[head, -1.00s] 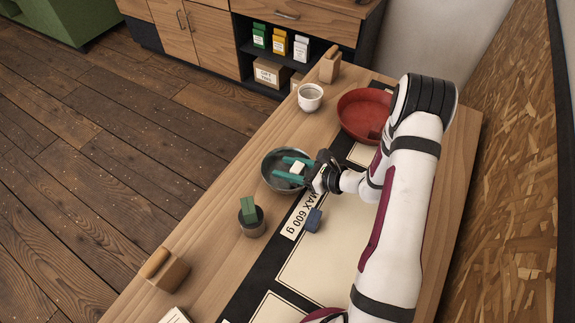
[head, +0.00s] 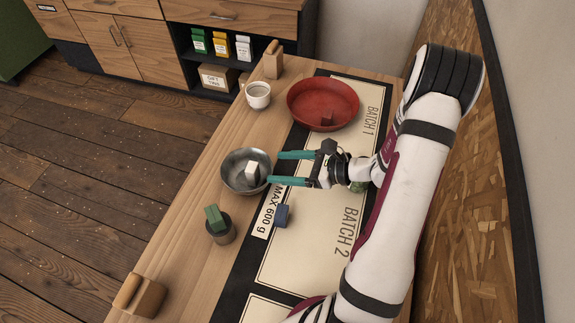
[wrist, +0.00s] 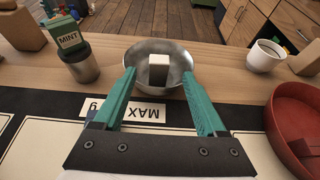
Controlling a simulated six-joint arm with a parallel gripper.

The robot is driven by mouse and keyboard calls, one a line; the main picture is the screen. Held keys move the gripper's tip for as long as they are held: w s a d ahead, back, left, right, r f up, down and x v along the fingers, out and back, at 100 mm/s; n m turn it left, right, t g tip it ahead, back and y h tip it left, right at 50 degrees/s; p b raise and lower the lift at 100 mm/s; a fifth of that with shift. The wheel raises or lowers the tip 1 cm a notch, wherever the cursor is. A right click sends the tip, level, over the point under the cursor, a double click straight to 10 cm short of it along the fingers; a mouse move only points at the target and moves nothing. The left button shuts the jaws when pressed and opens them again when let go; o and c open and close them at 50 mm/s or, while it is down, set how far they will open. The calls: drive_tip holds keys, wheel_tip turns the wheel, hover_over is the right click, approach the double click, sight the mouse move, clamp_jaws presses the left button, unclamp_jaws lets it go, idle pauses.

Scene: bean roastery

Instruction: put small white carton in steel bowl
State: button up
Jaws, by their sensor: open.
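The small white carton (head: 252,170) is inside the steel bowl (head: 231,181), touching its inner wall as far as I can tell. In the wrist view the carton (wrist: 159,66) stands in the bowl (wrist: 177,92), showing a white top and a darker side. My gripper (head: 278,168) is open and empty, its two teal fingers pointing left toward the bowl. In the wrist view its fingertips (wrist: 158,76) are spread wide, on either side of the carton and apart from it.
A green carton (head: 214,217) rests in a metal cup (head: 222,233) nearer the front. A blue block (head: 282,215) lies on the mat. A red pan (head: 322,90) with a dark red block (head: 327,118) and a white cup (head: 258,96) stand farther back.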

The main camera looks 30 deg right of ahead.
drive_tip(key=s+a+r+n+g, duration=0.9)
drive_tip(key=s+a+r+n, duration=0.2)
drive_tip(key=a+n, duration=0.25)
drive_tip(key=s+d+r+n+h, duration=0.1)
drive_tip(key=s+r+n+h, duration=0.1)
drive_tip(key=s+n+h, duration=0.5)
drive_tip(key=s+n, duration=0.1)
drive_tip(key=s, duration=0.3)
drive_tip(key=shift+r+g+h, duration=0.2)
drive_tip(key=shift+g+h, duration=0.2)
